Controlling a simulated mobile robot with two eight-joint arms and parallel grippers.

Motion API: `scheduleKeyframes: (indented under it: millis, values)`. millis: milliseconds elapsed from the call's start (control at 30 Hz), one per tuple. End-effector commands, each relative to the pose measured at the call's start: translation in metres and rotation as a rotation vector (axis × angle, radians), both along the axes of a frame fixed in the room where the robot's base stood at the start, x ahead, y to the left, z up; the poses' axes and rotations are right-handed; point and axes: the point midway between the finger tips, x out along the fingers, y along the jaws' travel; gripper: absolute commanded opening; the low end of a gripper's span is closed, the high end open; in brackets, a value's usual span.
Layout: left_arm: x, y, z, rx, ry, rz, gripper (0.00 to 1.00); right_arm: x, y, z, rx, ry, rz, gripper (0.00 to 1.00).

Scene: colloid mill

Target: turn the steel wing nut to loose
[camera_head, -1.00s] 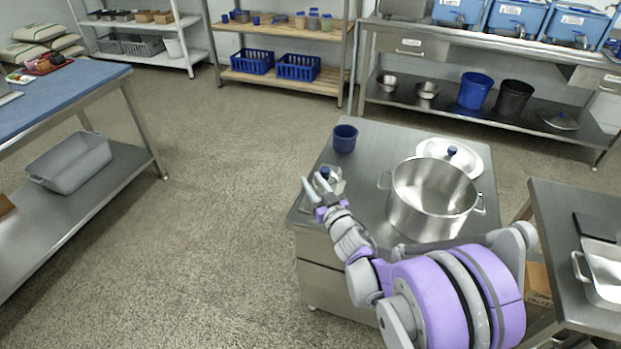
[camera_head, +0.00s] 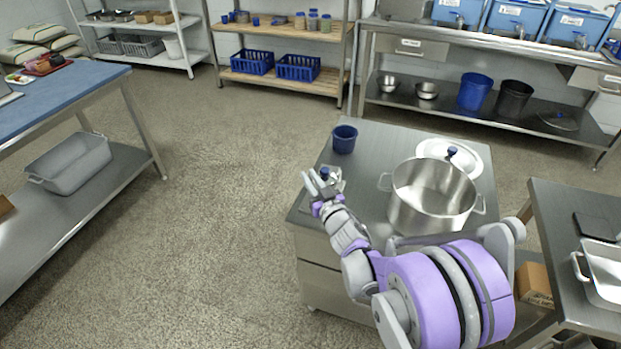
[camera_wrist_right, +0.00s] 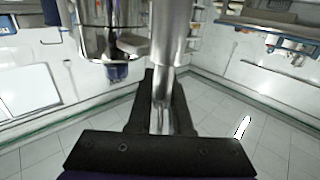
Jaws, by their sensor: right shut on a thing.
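My right gripper (camera_head: 323,184) is at the left side of the steel table, at a small metal device (camera_head: 331,174) with a blue top. In the right wrist view, the dark fingers of my right gripper (camera_wrist_right: 161,105) are shut on a narrow steel piece, which I take to be the steel wing nut (camera_wrist_right: 162,112). A thicker steel cylinder (camera_wrist_right: 172,30) rises just above it in that view. In the head view the wing nut is too small and too covered by the fingers to make out. My left gripper is out of view.
A large steel pot (camera_head: 433,197) stands right of my right gripper, with a lid (camera_head: 436,147) behind it. A blue cup (camera_head: 344,139) stands at the table's back left. A blue-topped table (camera_head: 62,85) is at far left, with open floor (camera_head: 222,200) between.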

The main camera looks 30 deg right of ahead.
Motion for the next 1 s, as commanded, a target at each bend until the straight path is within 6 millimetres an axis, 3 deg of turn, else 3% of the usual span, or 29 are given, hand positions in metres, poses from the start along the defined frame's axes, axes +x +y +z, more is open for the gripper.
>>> scheduleKeyframes:
  millis: [467, 1000]
  values:
    - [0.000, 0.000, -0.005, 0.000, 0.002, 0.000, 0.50, 0.000, 0.003, -0.001, -0.003, 0.001, 0.117, 0.00]
    - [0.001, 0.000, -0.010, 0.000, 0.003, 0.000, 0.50, -0.004, 0.019, -0.001, -0.001, 0.003, 0.549, 0.00]
